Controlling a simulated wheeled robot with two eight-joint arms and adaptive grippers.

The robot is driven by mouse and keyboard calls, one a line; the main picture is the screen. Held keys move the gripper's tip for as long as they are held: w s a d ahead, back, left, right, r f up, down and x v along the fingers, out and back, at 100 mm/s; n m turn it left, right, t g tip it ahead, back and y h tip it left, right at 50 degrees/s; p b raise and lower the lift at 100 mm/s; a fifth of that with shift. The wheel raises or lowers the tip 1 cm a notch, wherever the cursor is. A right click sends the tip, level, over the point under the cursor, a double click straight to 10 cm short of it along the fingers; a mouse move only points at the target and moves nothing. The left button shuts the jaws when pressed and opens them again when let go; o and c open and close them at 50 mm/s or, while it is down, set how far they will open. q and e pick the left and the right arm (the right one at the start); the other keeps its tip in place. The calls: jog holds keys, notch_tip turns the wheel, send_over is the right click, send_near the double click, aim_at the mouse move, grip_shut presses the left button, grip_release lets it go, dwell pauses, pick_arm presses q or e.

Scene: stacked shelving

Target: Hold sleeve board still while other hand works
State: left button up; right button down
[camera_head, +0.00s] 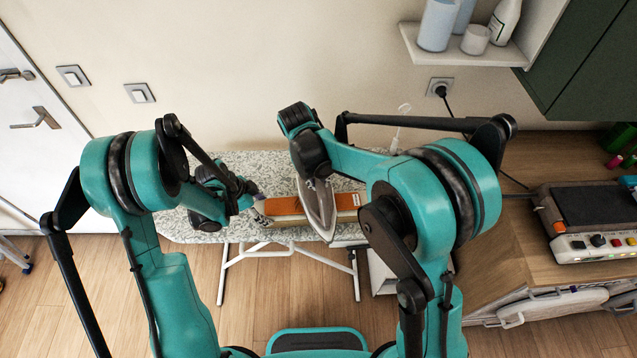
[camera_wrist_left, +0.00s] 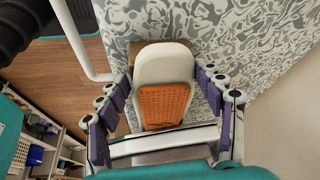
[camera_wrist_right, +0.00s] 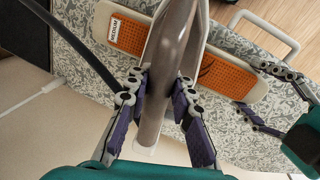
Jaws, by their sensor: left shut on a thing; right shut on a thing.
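The sleeve board (camera_head: 285,207) has an orange top and pale edges and lies across the patterned ironing board (camera_head: 180,230). My left gripper (camera_head: 259,207) is shut on its left end; in the left wrist view the rounded end of the sleeve board (camera_wrist_left: 165,95) sits between the fingers. My right gripper (camera_head: 317,182) is shut on a grey iron (camera_head: 318,212), which lies crosswise over the middle of the sleeve board. In the right wrist view the iron (camera_wrist_right: 165,80) covers part of the orange top. I cannot tell whether it touches the top.
A shelf (camera_head: 410,42) with bottles hangs on the wall at upper right. A plug with a cord sits in a wall socket (camera_head: 441,88). A wooden counter at right carries a boxy device with knobs (camera_head: 600,245). A white door (camera_head: 30,130) is at left.

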jog(key=shift+w+f, duration=0.1)
jog(key=shift+w, duration=0.75)
jog(key=shift+s+a, duration=0.6)
jog(key=shift+a, duration=0.25)
jog(key=shift+s, duration=0.1)
jog(key=shift+s+a, duration=0.8)
jog(key=shift+a, duration=0.25)
jog(key=shift+w+f, duration=0.1)
jog(key=shift+w, duration=0.9)
jog(key=shift+w+d, duration=0.2)
jog(key=shift+w, duration=0.5)
jog(key=shift+s, duration=1.75)
